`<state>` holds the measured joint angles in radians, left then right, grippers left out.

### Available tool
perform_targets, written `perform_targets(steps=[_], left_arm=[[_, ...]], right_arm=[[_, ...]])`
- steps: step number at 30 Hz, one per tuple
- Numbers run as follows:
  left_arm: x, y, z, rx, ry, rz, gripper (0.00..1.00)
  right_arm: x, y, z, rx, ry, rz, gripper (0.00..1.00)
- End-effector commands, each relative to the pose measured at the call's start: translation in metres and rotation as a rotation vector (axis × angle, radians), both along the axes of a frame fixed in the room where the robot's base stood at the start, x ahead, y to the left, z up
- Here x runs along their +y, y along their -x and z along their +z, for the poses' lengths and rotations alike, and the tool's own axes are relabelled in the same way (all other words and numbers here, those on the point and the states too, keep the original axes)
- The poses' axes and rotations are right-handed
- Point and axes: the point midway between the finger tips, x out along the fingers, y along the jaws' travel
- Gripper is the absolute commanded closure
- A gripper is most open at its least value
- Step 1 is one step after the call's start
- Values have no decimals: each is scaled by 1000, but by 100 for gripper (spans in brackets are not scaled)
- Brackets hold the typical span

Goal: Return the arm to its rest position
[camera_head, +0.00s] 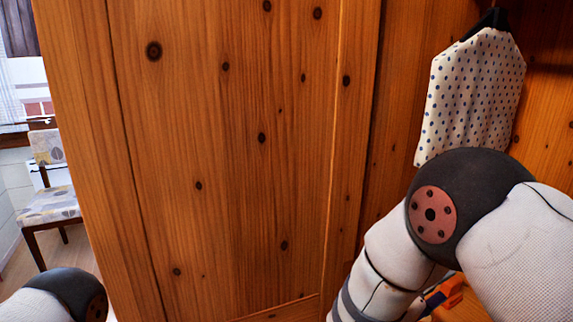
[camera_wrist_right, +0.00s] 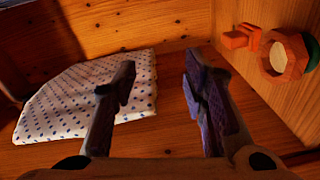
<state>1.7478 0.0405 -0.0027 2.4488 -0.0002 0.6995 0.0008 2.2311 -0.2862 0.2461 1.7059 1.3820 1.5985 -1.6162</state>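My right gripper (camera_wrist_right: 159,75) is open in the right wrist view. Its two dark fingers stand apart with nothing between them. My right arm fills the lower right of the head view, bent at a dark joint, and hides its own gripper there. A white cloth with blue dots (camera_head: 474,92) hangs from a dark hanger inside the wooden wardrobe. The cloth (camera_wrist_right: 84,98) also shows behind and left of the fingers in the right wrist view; the left finger overlaps it in the picture, and contact cannot be told. Part of my left arm shows at the lower left; its gripper is out of view.
A large wooden wardrobe panel (camera_head: 235,150) stands close in front. Orange objects, one block-like (camera_wrist_right: 242,38) and one ring-like (camera_wrist_right: 284,57), are at the right wrist view's upper right. An orange and blue thing (camera_head: 440,294) is partly hidden by my arm. A patterned chair (camera_head: 50,203) stands far left.

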Motion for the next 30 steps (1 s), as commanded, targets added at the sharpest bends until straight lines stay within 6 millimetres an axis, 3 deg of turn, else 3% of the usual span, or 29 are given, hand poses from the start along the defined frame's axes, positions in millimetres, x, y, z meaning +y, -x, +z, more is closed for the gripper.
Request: perform_targets(steps=[2, 5, 6, 8, 9, 11, 12, 15, 19, 23, 30], left_arm=[[-1, -5, 5, -17, 3, -3, 60], [-2, -8, 8, -28, 4, -3, 60], [-1, -9, 9, -32, 3, -2, 60], [-1, -11, 11, -38, 3, -2, 60], [-1, -12, 12, -42, 3, -1, 60], [-1, -14, 13, -48, 2, -1, 60], [-1, -15, 14, -51, 2, -1, 60], [-1, -17, 16, -58, 3, 0, 60], [-1, -18, 18, -63, 3, 0, 60], [-1, -18, 18, -64, 3, 0, 60], [-1, -18, 17, -63, 3, 0, 60]], right_arm=[[-11, 8, -56, 17, -168, 144, 60], [-12, 45, -133, 93, -458, 246, 60], [-9, 69, -162, 139, -582, 252, 60], [-5, 114, -200, 221, -764, 222, 60], [-1, 148, -220, 279, -879, 180, 60], [6, 203, -242, 368, -1035, 90, 60], [10, 240, -251, 425, -1124, 16, 60], [21, 323, -256, 554, -1287, -180, 60], [31, 392, -247, 659, -1389, -375, 60], [35, 416, -240, 697, -1418, -453, 60], [35, 416, -241, 697, -1420, -455, 60]])
